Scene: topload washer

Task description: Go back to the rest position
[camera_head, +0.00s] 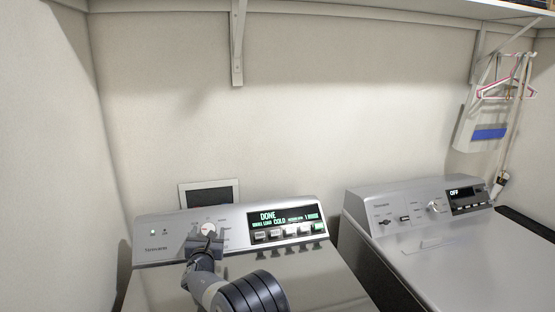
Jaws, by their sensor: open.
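My gripper (203,243) is in front of the left washer's control panel, over the area of its round dial (209,229). It looks open, though the fingertips are small and partly hidden by my dark wrist. I cannot tell whether they touch the dial. The left washer (300,268) is silver with its lid shut. Its lit display (277,217) reads DONE and COLD, with a row of buttons below it. My arm reaches in from the bottom edge and covers part of the lid.
A second silver machine (450,262) stands to the right, its display (467,199) reading OFF. A shelf bracket (238,45) hangs from the shelf above. Hangers (507,90) hang at upper right. A wall closes off the left side. The space above both machines is free.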

